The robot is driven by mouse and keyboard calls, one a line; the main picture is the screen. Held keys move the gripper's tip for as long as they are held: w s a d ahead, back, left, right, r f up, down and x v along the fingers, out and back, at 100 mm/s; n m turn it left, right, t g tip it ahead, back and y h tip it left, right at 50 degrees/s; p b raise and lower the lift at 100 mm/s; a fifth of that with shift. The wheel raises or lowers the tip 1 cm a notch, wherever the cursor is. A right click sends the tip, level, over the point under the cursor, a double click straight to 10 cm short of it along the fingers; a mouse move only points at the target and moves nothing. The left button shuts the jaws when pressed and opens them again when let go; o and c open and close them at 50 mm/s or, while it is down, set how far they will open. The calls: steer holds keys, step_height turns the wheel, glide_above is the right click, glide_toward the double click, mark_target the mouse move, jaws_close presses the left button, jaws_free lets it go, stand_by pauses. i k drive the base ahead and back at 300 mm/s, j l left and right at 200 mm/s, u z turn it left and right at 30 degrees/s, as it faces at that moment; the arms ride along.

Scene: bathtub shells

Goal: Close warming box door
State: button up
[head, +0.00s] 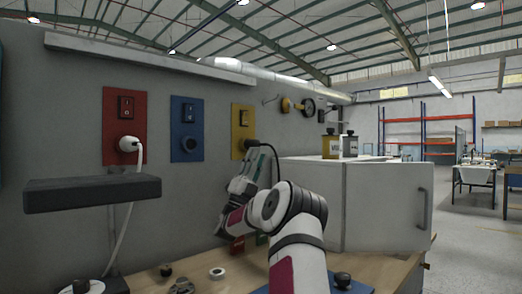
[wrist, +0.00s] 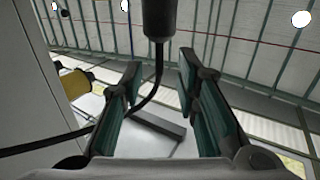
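The white warming box (head: 312,185) stands on the wooden bench at centre right. Its pale door panel (head: 385,207) has a grey vertical handle (head: 422,208) near the right edge. I cannot tell from this angle how far the door stands from the box frame. My gripper (head: 257,163) is left of the box, near the yellow wall panel, and well away from the handle. In the wrist view the two gripper fingers (wrist: 160,85) are apart, with a black cable running between them and a black plug (wrist: 158,18) above. My arm covers part of the box's lower left side.
Yellow and grey canisters (head: 331,145) stand on the box. Red, blue and yellow socket panels (head: 187,128) line the wall. A dark shelf (head: 92,192) juts out at left. Small parts lie on the bench (head: 205,285). Open floor (head: 470,245) lies to the right.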

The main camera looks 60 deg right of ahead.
mark_target(388, 207)
steer(key=k, duration=1)
